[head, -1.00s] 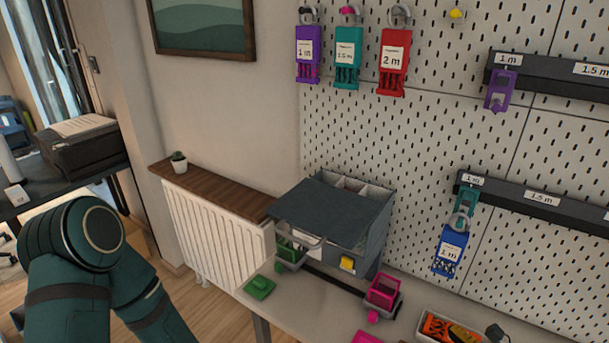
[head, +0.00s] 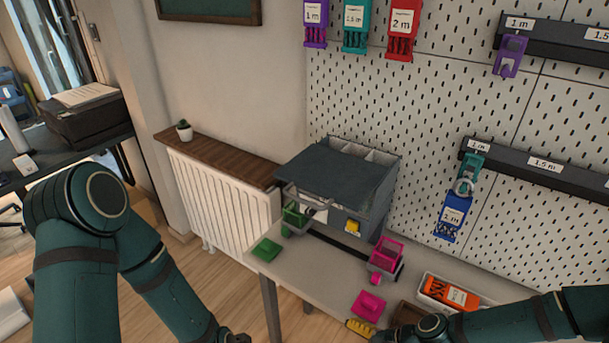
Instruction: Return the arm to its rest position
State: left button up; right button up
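My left arm (head: 75,265) comes in at the left of the head view, bends at the elbow and runs down to the bottom edge. Only a dark bit of its wrist end shows there, and its fingers are out of the picture. My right arm (head: 500,322) comes in from the right, low over the front of the bench. Its dark end (head: 385,337) is cut by the bottom edge beside a yellow piece (head: 360,327). I cannot make out its fingers. No cord or other object is seen held by either arm.
Floor between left arm and bench is clear.

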jog(key=s+f+n+h, duration=0.1)
jog(key=n+h, duration=0.1)
jog(key=n, duration=0.2)
jog(key=s+a+f+n+h, duration=0.1)
jog(key=n+h, duration=0.1)
jog(key=n, duration=0.2)
jog(key=s+f+n+h, duration=0.1)
jog(key=n, duration=0.3)
jog(key=shift+a+h, duration=0.3)
jog(key=shift+h, duration=0.1)
jog(key=shift+w, duration=0.1)
